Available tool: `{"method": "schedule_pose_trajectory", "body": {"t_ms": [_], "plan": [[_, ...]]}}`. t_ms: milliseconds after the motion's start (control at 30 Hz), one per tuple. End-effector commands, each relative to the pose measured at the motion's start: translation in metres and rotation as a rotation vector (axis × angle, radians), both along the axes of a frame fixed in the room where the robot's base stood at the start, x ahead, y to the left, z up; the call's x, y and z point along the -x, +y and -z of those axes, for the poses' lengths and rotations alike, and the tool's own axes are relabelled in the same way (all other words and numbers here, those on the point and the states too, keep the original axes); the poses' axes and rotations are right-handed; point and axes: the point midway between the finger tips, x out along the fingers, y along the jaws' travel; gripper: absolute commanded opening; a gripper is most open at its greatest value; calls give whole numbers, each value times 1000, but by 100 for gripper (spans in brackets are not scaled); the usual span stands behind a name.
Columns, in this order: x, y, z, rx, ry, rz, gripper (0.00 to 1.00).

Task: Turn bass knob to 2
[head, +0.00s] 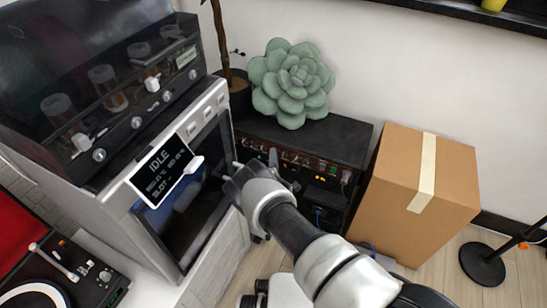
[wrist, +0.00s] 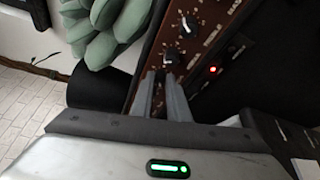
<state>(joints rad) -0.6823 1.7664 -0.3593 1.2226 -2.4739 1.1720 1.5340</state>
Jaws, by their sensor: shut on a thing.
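The amplifier (head: 345,135) is a black box with a brown control panel (head: 318,164) along its front. My gripper (head: 272,159) reaches to the left part of this panel. In the wrist view my gripper (wrist: 163,76) has its two grey fingers close together at the panel, shut on a small dark knob mostly hidden between the tips. Just past the tips a black knob with a white pointer (wrist: 171,57) shows, and another knob (wrist: 189,25) is farther along the row. The small labels beside them are too blurred to read surely, so I cannot tell the held knob's setting.
A green succulent plush (head: 291,84) sits on top of the amplifier. A cardboard box (head: 418,185) stands to its right. An espresso-like machine with an IDLE display (head: 163,172) stands close on the left. A red light (wrist: 213,69) glows beside the panel.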

Motion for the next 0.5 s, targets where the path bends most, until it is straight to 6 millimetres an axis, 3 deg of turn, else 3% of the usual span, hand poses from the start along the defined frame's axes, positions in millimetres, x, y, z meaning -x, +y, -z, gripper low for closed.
{"method": "schedule_pose_trajectory", "body": {"t_ms": [500], "plan": [[0, 1, 6, -351, -128, -2, 0]]}}
